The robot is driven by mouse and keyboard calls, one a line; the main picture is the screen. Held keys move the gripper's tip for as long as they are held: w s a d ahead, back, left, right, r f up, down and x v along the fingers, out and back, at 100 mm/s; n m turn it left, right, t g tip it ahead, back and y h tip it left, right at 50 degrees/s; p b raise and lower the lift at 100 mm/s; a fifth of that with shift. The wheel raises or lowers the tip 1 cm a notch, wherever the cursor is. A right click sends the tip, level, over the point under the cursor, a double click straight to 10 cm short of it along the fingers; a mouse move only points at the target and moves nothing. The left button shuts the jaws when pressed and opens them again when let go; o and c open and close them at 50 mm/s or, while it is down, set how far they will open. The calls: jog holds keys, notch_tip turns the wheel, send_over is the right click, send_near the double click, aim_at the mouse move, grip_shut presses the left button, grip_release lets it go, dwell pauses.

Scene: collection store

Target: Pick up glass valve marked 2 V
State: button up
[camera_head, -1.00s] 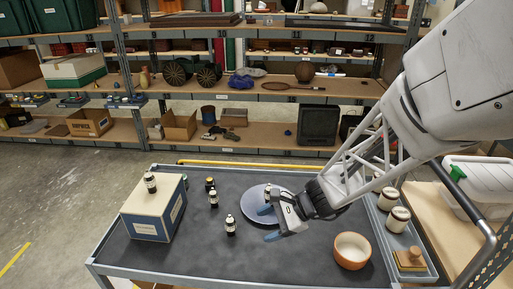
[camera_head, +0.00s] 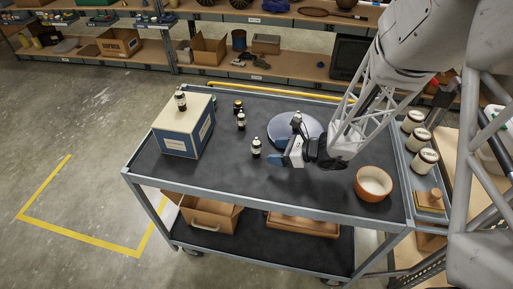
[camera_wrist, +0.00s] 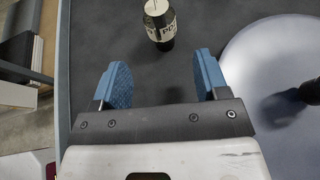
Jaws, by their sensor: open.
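Several small dark bottle-shaped pieces with white labels stand on the dark cart top; I cannot read "2 V" on any. The nearest labelled piece (camera_head: 256,148) stands upright just left of my gripper (camera_head: 279,151). In the wrist view, a labelled piece (camera_wrist: 160,27) with dark letters lies beyond the gap between the blue fingers of my gripper (camera_wrist: 161,72). My gripper is open, empty and low over the cart.
The blue-cream box (camera_head: 185,136) stands at the cart's left. The round grey-blue plate (camera_head: 312,126) lies behind my gripper. An orange-brown bowl (camera_head: 373,183) is to the right, with lidded jars (camera_head: 421,139) beyond it. The front middle of the cart top (camera_head: 250,180) is clear.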

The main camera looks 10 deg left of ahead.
aim_at(257, 149)
jog(key=shift+x, duration=1.3)
jog(key=shift+a, duration=0.1)
jog(key=shift+x, duration=2.5)
jog(key=shift+w, duration=0.2)
jog(key=shift+c, duration=0.5)
jog(key=c, duration=0.9)
jog(key=shift+r, duration=0.2)
